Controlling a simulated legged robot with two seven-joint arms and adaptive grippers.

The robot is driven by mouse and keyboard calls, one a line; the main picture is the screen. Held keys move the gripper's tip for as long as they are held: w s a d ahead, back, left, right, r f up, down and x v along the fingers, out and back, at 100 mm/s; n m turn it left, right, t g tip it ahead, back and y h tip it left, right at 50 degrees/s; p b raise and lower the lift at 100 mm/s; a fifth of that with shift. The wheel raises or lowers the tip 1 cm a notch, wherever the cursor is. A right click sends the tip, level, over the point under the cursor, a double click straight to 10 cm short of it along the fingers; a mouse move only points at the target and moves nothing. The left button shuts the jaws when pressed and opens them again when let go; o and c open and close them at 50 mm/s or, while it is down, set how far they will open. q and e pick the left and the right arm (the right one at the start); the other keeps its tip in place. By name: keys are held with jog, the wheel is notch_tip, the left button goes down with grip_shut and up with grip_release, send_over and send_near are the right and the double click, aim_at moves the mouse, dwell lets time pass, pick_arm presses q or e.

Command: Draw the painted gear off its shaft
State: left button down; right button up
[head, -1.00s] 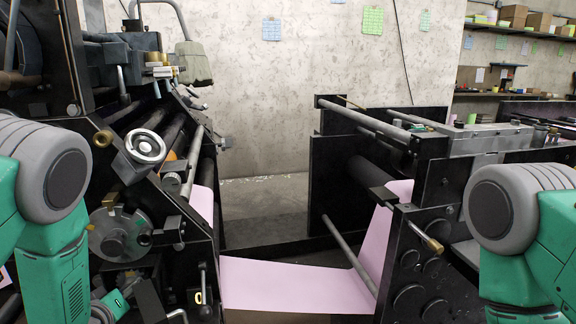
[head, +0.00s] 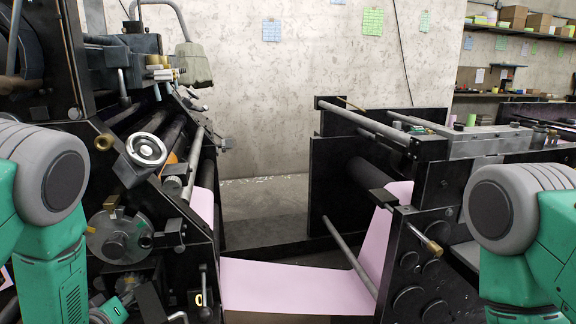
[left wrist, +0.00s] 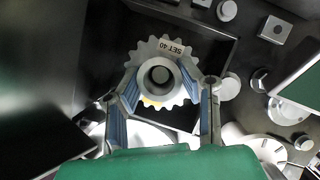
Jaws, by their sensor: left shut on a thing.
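The gear (left wrist: 178,52) is in the left wrist view, a grey toothed wheel with a "SET 40" label and a small yellow patch low on its hub. My left gripper (left wrist: 164,88) has one finger on each side of it and is shut on it. A round dark centre shows in the hub; I cannot tell how far a shaft sits in it. In the head view my left gripper (head: 128,285) is low at the left, beside the machine, and the gear is hard to make out there. My right gripper is out of view.
The black press frame (head: 205,250) stands close around the left gripper, with a handwheel (head: 146,150) and a grey disc (head: 114,238) above it. A pink web (head: 290,285) runs to the right-hand unit (head: 420,270). The left wrist view shows several knobs and round fittings nearby.

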pick_arm(q)
jog(key=shift+s+d+p, duration=0.2)
jog(key=shift+s+p, duration=0.05)
jog(key=shift+s, duration=0.55)
jog(key=shift+s+d+p, duration=0.2)
jog(key=shift+s+p, duration=0.1)
jog(key=shift+s, duration=0.45)
jog(key=shift+s+d+p, duration=0.2)
jog(key=shift+s+p, duration=0.05)
jog(key=shift+s, duration=0.55)
jog(key=d+p+v, duration=0.2)
jog(key=p+v, duration=0.3)
jog(key=v, duration=0.5)
jog(key=shift+s+r, duration=0.15)
jog(key=shift+r, duration=0.25)
